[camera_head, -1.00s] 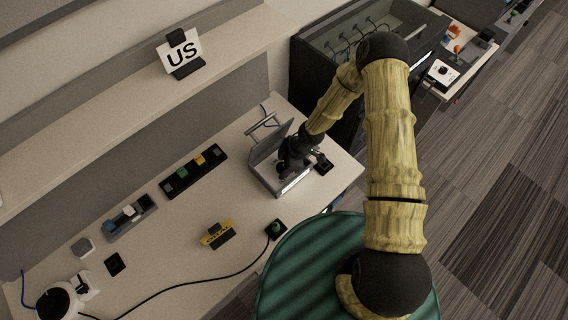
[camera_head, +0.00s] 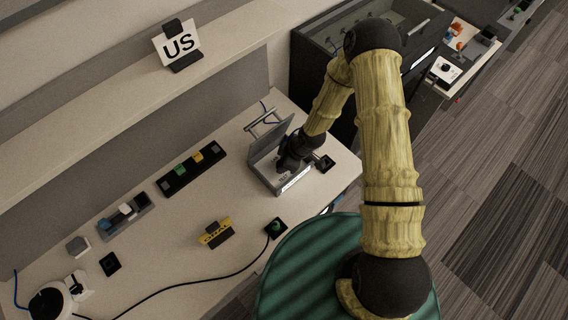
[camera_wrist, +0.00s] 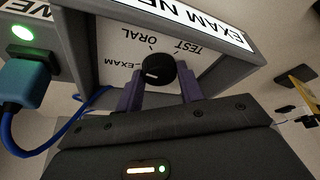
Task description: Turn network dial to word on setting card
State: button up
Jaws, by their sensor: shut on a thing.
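The network dial (camera_wrist: 153,68) is a round black knob with a white mark, on a grey box's pale face in the wrist view. The words TEST, ORAL and EXAM are printed around it, upside down from here. Which word the mark points to I cannot tell. My gripper (camera_wrist: 160,88) has its purple fingers on both sides of the knob, shut on it. In the head view my gripper's dark end (camera_head: 290,163) covers the dial on the grey box (camera_head: 268,178).
A teal plug (camera_wrist: 26,82) with a blue cable sits beside the dial box, near a lit green light. A black strip (camera_head: 191,170) with coloured blocks, a yellow-black item (camera_head: 216,233) and a grey tray (camera_head: 125,216) stand on the desk. Bare desk lies between them.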

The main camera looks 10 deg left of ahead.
jog(key=m+b, duration=0.1)
jog(key=m, duration=0.1)
jog(key=m+t+b, duration=0.1)
jog(key=m+b, duration=0.1)
jog(key=shift+s+f+t+h, duration=0.15)
jog(key=shift+f+t+h, duration=0.05)
jog(key=shift+t+h, duration=0.1)
jog(key=shift+r+m+t+h+b, duration=0.15)
jog(key=shift+m+t+h+b, duration=0.3)
jog(key=shift+m+b, duration=1.05)
jog(key=shift+m+p, duration=0.35)
jog(key=shift+m, duration=0.05)
jog(key=o, duration=1)
jog(key=shift+r, duration=0.1)
jog(key=b+v, duration=0.1)
jog(key=v, duration=1.6)
jog(key=shift+s+d+r, duration=0.1)
jog(key=shift+s, duration=0.15)
